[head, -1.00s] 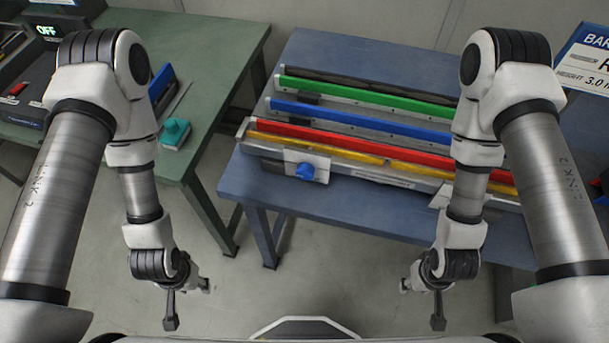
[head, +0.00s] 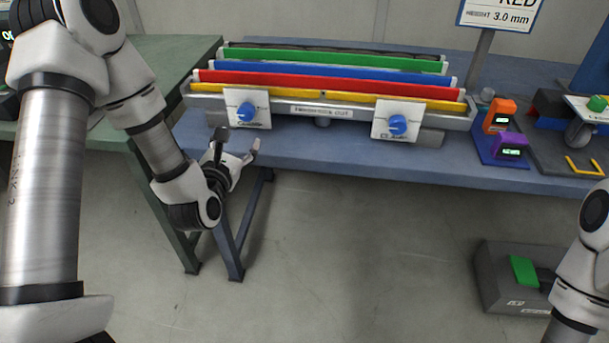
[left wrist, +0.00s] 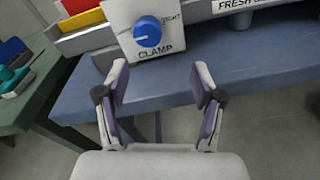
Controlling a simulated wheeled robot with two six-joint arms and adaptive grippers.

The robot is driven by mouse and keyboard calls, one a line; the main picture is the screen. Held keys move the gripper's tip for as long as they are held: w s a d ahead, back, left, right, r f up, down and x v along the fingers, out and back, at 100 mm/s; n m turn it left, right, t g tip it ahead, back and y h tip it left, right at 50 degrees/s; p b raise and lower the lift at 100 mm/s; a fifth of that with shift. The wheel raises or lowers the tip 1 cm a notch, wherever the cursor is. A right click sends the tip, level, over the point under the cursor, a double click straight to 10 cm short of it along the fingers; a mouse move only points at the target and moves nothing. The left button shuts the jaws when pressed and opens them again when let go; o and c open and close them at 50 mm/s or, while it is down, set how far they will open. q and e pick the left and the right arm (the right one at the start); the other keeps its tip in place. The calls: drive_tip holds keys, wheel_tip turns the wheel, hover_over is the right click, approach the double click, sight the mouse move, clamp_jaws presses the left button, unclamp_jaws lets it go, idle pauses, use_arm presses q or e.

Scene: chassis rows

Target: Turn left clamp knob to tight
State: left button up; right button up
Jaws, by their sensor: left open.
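The left clamp knob (head: 246,112) is a round blue dial on a white plate (head: 262,106) at the left front of the long rack. In the left wrist view the blue knob (left wrist: 147,31) shows above the fingers, on a plate lettered CLAMP, with a label ending in "IGHT" at its upper right. My left gripper (head: 238,148) is open and empty, in front of and below the knob, apart from it. Its two fingers (left wrist: 160,90) are spread wide in the left wrist view. My right gripper is not in view; only part of my right arm shows.
The rack holds red (head: 300,85), yellow, blue and green bars. A second blue knob (head: 397,124) sits on the right plate. Orange (head: 500,114) and purple (head: 508,146) devices stand right. A green table (head: 150,70) is left. A grey box with a green pedal (head: 524,271) is on the floor.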

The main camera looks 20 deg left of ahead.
sight(245, 115)
use_arm(q)
drive_tip(key=shift+n+t, duration=0.5)
drive_tip(key=x, duration=0.3)
drive_tip(key=a+b+x, duration=0.1)
drive_tip(key=x, duration=0.5)
drive_tip(key=shift+w+a, duration=0.1)
drive_tip(key=shift+a, duration=0.25)
drive_tip(key=c, duration=1.1)
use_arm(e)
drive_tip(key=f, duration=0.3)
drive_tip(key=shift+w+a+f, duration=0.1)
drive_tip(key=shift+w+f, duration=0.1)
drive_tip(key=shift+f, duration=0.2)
